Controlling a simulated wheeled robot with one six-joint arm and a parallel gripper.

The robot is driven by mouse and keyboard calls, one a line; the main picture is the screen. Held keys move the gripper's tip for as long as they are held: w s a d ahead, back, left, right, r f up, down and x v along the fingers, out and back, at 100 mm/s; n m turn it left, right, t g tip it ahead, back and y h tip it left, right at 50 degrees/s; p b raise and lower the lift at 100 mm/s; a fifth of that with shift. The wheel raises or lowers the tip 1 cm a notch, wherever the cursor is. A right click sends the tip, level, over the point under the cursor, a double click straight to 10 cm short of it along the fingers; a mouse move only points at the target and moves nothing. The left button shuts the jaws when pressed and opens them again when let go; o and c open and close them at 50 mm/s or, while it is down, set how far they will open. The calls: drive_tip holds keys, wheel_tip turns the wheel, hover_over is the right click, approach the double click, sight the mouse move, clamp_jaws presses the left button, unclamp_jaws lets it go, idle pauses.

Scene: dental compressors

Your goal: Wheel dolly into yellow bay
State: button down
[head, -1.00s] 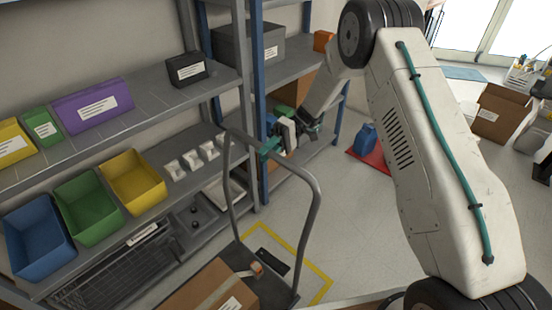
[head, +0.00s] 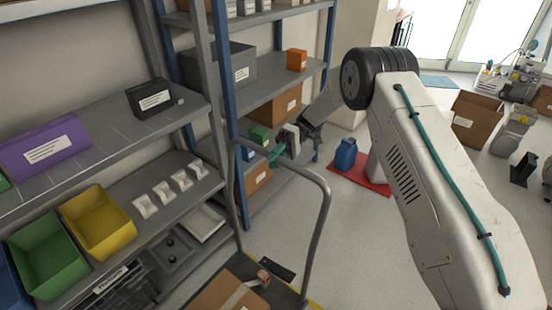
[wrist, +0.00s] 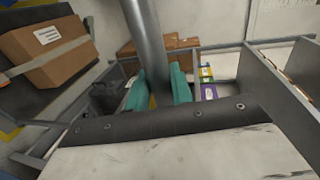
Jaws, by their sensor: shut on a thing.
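The dolly is a dark flat deck with a tall grey tube handle (head: 325,210); a taped cardboard box (head: 226,293) rides on it. My gripper (head: 277,152) is shut on the handle's upper left part; in the wrist view the teal fingers (wrist: 158,90) sit on both sides of the grey tube (wrist: 145,35). The yellow bay shows only as a short piece of floor line (head: 315,304) beside the deck's right corner at the bottom edge. The rest of the outline is hidden or out of frame, so I cannot tell how much of the deck is inside.
Grey shelving (head: 185,205) with bins and boxes stands close on the dolly's left. A blue canister (head: 345,155) stands on a red mat (head: 360,172) beyond the handle. An open carton (head: 475,120) is farther right. The floor right of the handle is clear.

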drive_tip(key=shift+w+r, duration=0.15)
drive_tip(key=shift+w, duration=0.1)
drive_tip(key=c, duration=1.5)
unclamp_jaws()
drive_tip(key=shift+o, duration=1.1)
drive_tip(key=shift+d, duration=0.15)
drive_tip(key=v, duration=0.7)
drive_tip(key=shift+w+d, duration=0.25)
